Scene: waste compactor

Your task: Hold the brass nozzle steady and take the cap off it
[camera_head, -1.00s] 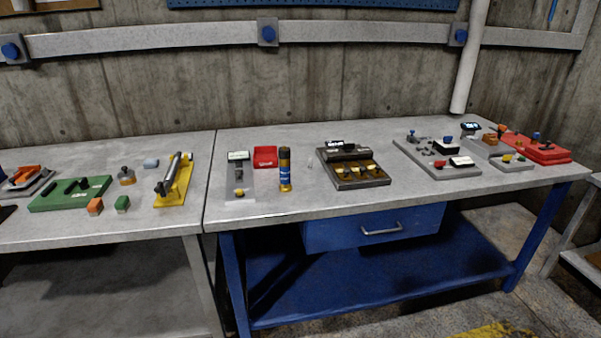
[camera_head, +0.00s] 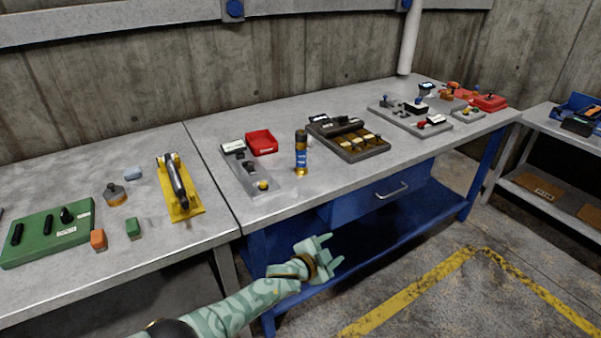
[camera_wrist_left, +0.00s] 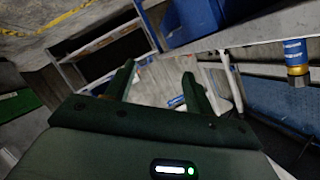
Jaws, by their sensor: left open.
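An upright cylinder (camera_head: 301,153) with a dark top, a blue label and a brass-coloured base stands near the front edge of the right bench. It looks like the brass nozzle with its cap, but cap and body are too small to tell apart. A blue-banded piece with brass and a dark end (camera_wrist_left: 296,60) shows at the right edge of the left wrist view; it may be the same thing. My left gripper (camera_head: 334,250) is open and empty, in front of the bench and below its top, apart from the cylinder. My right gripper is not in view.
A red bin (camera_head: 262,142) and a grey fixture plate (camera_head: 262,186) stand left of the cylinder. A dark tray (camera_head: 372,152) stands to its right. A yellow stand (camera_head: 183,205) is on the left bench (camera_head: 60,290). The bench's front edge lies between gripper and cylinder.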

